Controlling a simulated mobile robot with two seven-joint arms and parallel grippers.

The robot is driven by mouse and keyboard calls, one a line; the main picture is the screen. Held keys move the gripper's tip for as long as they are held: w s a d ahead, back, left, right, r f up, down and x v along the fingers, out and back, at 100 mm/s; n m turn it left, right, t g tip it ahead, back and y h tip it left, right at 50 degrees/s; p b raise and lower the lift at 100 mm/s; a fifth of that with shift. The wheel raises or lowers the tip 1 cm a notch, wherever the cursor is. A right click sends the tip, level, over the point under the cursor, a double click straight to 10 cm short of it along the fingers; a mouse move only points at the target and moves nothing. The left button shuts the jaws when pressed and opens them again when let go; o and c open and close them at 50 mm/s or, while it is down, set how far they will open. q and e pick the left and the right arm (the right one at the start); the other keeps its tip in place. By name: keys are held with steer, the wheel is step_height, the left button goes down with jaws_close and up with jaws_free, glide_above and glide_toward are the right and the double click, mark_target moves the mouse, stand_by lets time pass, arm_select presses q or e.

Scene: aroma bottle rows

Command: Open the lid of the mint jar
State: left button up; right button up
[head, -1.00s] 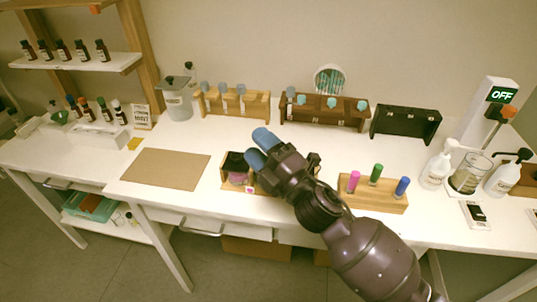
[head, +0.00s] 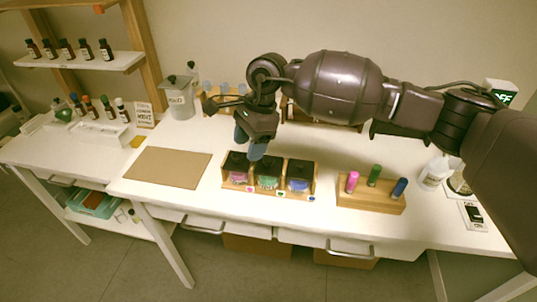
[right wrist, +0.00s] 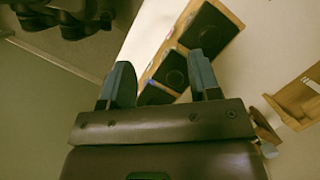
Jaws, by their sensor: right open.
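A wooden box (head: 281,195) holds three jars with black lids. The jars show pink (head: 237,178), green (head: 267,183) and blue (head: 298,185) contents from left to right. Their labels are too small to read, so I cannot confirm which is mint; green is the middle one. All three lids look shut. My right gripper (head: 248,145) is open and empty, fingers pointing down just behind and above the left and middle jars. In the right wrist view its fingers (right wrist: 162,80) are spread, with the black lids (right wrist: 172,68) beyond them. My left gripper is not in view.
A wooden block (head: 371,198) with pink, green and blue-capped vials stands right of the box. A brown mat (head: 168,167) lies left. A grey lidded canister (head: 180,100) and bottle racks, partly hidden by my arm, stand behind. A small sign (head: 145,115) stands at left.

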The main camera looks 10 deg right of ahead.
mark_target(268, 159)
steer(key=w+d+r+t+h, duration=0.1)
steer(key=w+d+r+h, duration=0.2)
steer(key=w+d, duration=0.15)
steer(key=f, duration=0.3)
steer(key=f+p, duration=0.1)
steer(key=f, duration=0.3)
steer(key=s+f, duration=0.1)
steer(key=f, duration=0.2)
steer(key=shift+d+f, duration=0.15)
steer(key=shift+f, duration=0.25)
steer(key=shift+c, duration=0.4)
jaws_close()
